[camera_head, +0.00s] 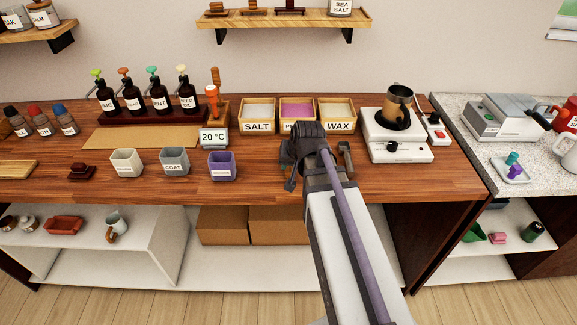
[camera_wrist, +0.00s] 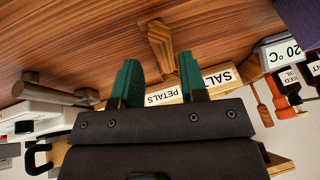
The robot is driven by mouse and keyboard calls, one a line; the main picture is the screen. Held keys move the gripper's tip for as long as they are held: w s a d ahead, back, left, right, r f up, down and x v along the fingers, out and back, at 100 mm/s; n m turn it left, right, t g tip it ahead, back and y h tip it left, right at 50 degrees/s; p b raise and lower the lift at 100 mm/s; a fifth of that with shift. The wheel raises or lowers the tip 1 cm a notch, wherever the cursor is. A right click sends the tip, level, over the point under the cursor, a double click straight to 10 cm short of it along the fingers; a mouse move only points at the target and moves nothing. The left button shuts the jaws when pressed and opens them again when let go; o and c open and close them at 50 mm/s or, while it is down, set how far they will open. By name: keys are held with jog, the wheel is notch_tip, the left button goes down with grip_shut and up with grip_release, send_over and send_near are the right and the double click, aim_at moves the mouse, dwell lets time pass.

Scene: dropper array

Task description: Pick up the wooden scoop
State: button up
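The wooden scoop (camera_wrist: 160,38) lies on the wooden counter in the wrist view, its narrower part toward the trays. My gripper (camera_wrist: 158,62) is open, with its two teal-padded fingers apart and nothing between them. The scoop shows past the fingertips, roughly in line with the gap; I cannot tell the exact distance. In the head view my gripper (camera_head: 292,165) hangs over the counter in front of the labelled trays, and it hides the wooden scoop there.
A metal-and-wood tool (camera_head: 345,158) lies just right of my gripper. Behind are the salt tray (camera_head: 258,127), petals tray (camera_head: 297,126) and wax tray (camera_head: 337,128). A purple cup (camera_head: 222,167) stands left; a white hot plate (camera_head: 400,150) with a pot (camera_head: 398,100) stands right.

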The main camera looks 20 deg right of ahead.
aim_at(290, 168)
jog(key=b+x, duration=0.4)
jog(key=x, duration=0.1)
jog(key=shift+w+f, duration=0.15)
jog(key=shift+r, duration=0.3)
jog(key=c, duration=0.7)
